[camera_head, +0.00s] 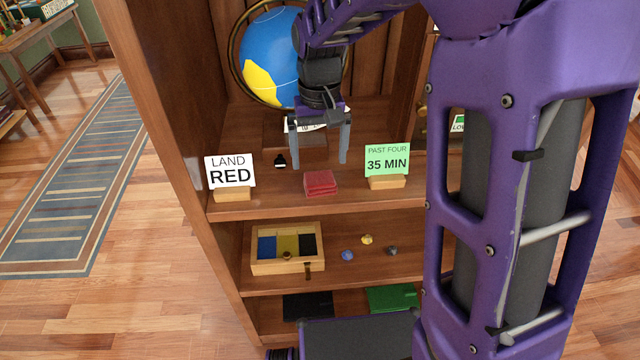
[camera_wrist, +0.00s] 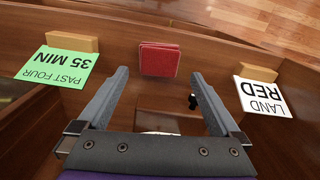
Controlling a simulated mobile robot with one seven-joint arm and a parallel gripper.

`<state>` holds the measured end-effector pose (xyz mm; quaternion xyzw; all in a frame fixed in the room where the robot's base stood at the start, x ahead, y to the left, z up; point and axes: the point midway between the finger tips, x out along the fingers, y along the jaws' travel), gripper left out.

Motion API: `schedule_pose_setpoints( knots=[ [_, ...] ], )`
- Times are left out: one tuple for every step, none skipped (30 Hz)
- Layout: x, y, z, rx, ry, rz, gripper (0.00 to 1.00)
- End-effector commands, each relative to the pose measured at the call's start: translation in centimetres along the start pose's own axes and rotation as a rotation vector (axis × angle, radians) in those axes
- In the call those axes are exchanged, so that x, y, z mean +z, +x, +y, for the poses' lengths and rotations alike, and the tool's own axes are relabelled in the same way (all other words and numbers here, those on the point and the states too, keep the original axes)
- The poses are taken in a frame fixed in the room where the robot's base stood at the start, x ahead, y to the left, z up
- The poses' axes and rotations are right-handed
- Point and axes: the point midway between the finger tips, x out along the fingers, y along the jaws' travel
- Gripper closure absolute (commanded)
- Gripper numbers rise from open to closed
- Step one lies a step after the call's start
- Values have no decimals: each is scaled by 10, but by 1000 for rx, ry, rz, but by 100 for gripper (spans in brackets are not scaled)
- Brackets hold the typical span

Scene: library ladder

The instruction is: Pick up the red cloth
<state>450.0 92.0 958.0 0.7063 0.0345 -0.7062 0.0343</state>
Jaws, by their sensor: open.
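The red cloth (camera_head: 321,183) lies folded on the upper shelf near its front edge, between two sign cards. In the wrist view the red cloth (camera_wrist: 159,59) shows at the top middle, beyond my fingertips and roughly between their lines. My gripper (camera_head: 320,164) is open and empty. It hangs above and behind the cloth in the head view, apart from it. In the wrist view my gripper (camera_wrist: 158,76) has its two grey fingers spread wide. The whole top of the cloth is visible.
A "LAND RED" card (camera_head: 231,172) stands left and a green "35 MIN" card (camera_head: 387,160) right. A blue and yellow globe (camera_head: 270,58) stands behind. A small black object (camera_head: 280,161) is near the left finger. A compartmented wooden box (camera_head: 288,264) sits on the shelf below.

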Motion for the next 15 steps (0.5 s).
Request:
schedule_pose_setpoints(
  knots=[
    [0,4,0,0,0,-2,0],
    [0,8,0,0,0,-2,0],
    [1,14,1,1,0,-3,0],
    [1,19,1,1,0,-4,0],
    [1,24,1,1,0,-5,0],
    [1,31,2,1,0,-4,0],
    [1,35,2,1,0,-3,0],
    [1,39,2,1,0,-3,0],
    [1,44,2,1,0,-3,0],
    [1,47,2,1,0,-3,0],
    [1,49,2,1,0,-3,0],
    [1,51,2,1,0,-3,0],
    [1,52,2,0,0,-2,0],
    [0,52,2,0,0,-1,0],
    [0,52,2,0,0,-1,0]
  ],
)
